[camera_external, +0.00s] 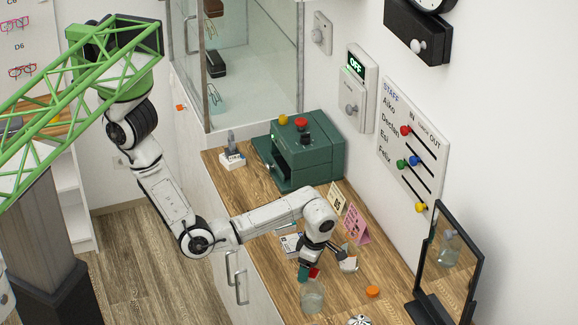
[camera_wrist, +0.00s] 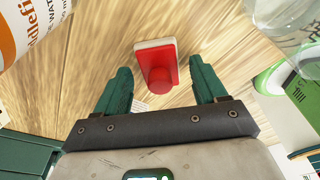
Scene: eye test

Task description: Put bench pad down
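A small red pad with a round red knob and a pale edge (camera_wrist: 157,64) lies between my fingers in the wrist view; I take it for the bench pad. My gripper (camera_wrist: 161,76) is open, with green fingers on either side of the knob and a gap on both sides. In the external view my gripper (camera_external: 307,273) is low over the wooden bench, pointing down, and a bit of the red pad (camera_external: 314,272) shows beside a green finger. The pad seems to rest on the bench, but its underside is hidden.
A clear glass jar (camera_external: 312,297) stands close to my gripper. A bottle with an orange-and-white label (camera_wrist: 22,30) is at upper left in the wrist view. An orange disc (camera_external: 373,291), a dark-framed mirror (camera_external: 455,258) and a green machine (camera_external: 308,152) share the bench (camera_external: 395,270).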

